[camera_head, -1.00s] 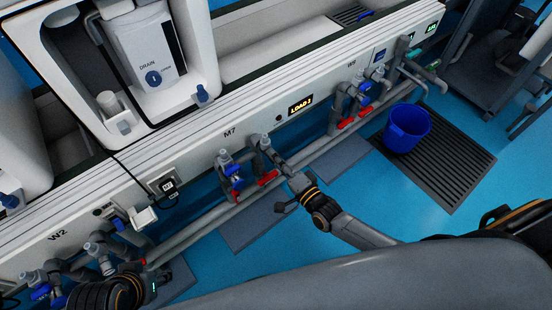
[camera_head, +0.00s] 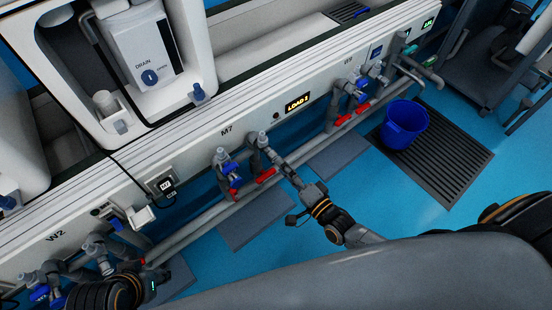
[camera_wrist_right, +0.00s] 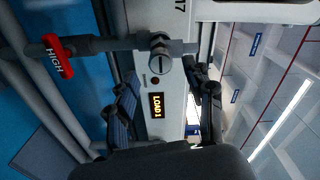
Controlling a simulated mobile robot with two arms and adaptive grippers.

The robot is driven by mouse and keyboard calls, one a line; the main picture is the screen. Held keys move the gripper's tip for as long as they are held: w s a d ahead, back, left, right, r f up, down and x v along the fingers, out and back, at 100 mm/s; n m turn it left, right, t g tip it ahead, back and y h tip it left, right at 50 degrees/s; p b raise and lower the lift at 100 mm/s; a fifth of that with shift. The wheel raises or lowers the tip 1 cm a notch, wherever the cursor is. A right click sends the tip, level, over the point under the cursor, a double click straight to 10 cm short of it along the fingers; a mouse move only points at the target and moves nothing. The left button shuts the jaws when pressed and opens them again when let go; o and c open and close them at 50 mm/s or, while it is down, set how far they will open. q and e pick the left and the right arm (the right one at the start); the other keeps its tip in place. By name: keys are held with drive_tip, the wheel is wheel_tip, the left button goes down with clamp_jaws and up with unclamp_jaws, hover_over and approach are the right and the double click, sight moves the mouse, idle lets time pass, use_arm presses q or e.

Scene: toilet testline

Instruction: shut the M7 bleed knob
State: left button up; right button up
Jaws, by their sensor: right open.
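Under the M7 label, a grey round knob that looks like the bleed knob (camera_head: 263,138) sits on top of the right grey pipe.
A blue valve handle (camera_head: 232,176) and a red handle (camera_head: 266,175) are close to the knob. The red handle reads HIGH in the right wrist view (camera_wrist_right: 57,57). A LOAD 1 display (camera_head: 297,104) is on the panel. A blue bucket (camera_head: 404,125) stands on a floor grate.

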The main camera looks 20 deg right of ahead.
drive_tip(key=v, duration=0.6)
drive_tip(key=shift+s, duration=0.35)
drive_tip(key=shift+d, duration=0.1)
